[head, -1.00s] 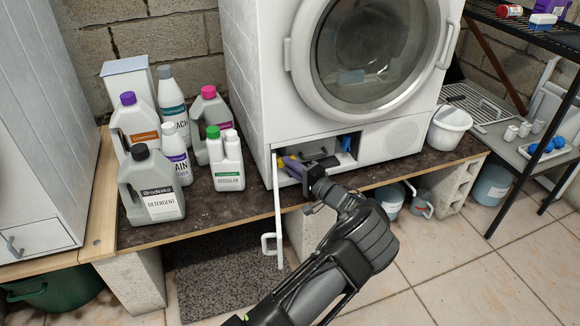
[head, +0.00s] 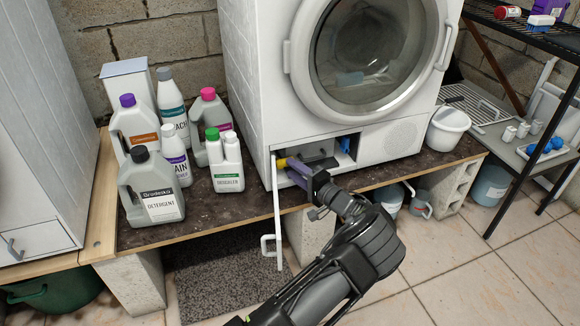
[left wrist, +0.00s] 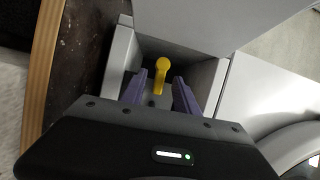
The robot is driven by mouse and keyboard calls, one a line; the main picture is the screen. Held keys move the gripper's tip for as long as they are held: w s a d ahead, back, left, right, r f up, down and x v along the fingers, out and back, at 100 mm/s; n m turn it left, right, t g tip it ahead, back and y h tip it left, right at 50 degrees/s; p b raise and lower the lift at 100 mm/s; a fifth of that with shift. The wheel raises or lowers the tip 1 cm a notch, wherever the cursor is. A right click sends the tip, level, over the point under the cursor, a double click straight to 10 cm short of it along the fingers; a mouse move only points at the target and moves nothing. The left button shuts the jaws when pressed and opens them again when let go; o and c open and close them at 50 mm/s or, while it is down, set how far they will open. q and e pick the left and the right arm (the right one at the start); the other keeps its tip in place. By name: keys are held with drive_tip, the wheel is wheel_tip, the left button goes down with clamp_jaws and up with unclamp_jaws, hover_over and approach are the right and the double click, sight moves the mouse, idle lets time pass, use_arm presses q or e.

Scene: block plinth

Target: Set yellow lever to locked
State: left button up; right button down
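The yellow lever (left wrist: 161,72) stands inside the open lower compartment of the white dryer (head: 254,80). In the head view the lever (head: 282,162) shows as a small yellow piece at the compartment's left end. My left gripper (left wrist: 160,84) has its two purple fingers apart, one on each side of the lever, with visible gaps between fingers and lever. In the head view the left gripper (head: 296,169) reaches into the compartment from the front right. My right gripper is not in view.
The white compartment flap (head: 278,215) hangs open at the left of the opening. A blue part (head: 345,145) sits at the compartment's right end. Several bottles (head: 160,190) stand on the dark shelf to the left. A white tub (head: 451,128) stands at the right.

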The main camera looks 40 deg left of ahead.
use_arm(q)
drive_tip(key=p+v, duration=0.1)
drive_tip(key=v, duration=0.4)
drive_tip(key=shift+d, duration=0.25)
